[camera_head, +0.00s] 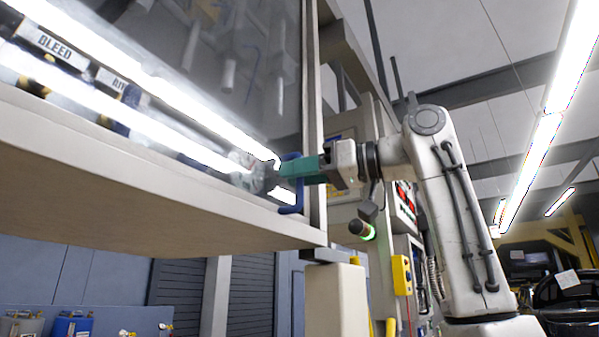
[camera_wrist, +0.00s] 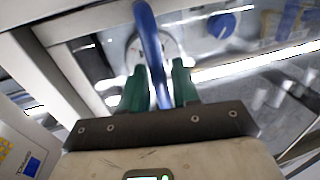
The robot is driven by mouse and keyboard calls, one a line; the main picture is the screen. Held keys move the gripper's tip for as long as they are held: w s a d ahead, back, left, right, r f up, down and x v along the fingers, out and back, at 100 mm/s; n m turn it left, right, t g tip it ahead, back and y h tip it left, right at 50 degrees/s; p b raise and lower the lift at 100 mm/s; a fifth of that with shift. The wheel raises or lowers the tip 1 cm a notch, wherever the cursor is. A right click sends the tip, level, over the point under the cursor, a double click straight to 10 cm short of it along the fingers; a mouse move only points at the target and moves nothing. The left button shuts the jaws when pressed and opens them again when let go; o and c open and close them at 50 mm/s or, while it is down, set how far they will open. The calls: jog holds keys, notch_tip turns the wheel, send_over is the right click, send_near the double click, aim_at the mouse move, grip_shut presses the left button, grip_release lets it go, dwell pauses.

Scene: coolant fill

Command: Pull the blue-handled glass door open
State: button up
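The glass door (camera_head: 235,75) of the cabinet looks closed, with its pale frame along the right edge. Its blue handle (camera_head: 292,203) is an upright bar near the lower right corner of the glass. My gripper (camera_head: 283,168) has green fingers and reaches in from the right at the handle. In the wrist view the blue handle (camera_wrist: 148,30) runs down between the two green fingers of my gripper (camera_wrist: 158,80), with one finger on either side. Whether both fingers press on it is not clear. The lower end of the handle is hidden behind the gripper body.
A blue knob (camera_wrist: 222,25) shows behind the glass, and a "BLEED" label (camera_head: 55,45) is inside the cabinet. A pale post (camera_head: 337,298) stands below the cabinet corner. A yellow box (camera_head: 401,274) is on the equipment behind my arm.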

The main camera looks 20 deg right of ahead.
grip_shut()
dwell(0.3)
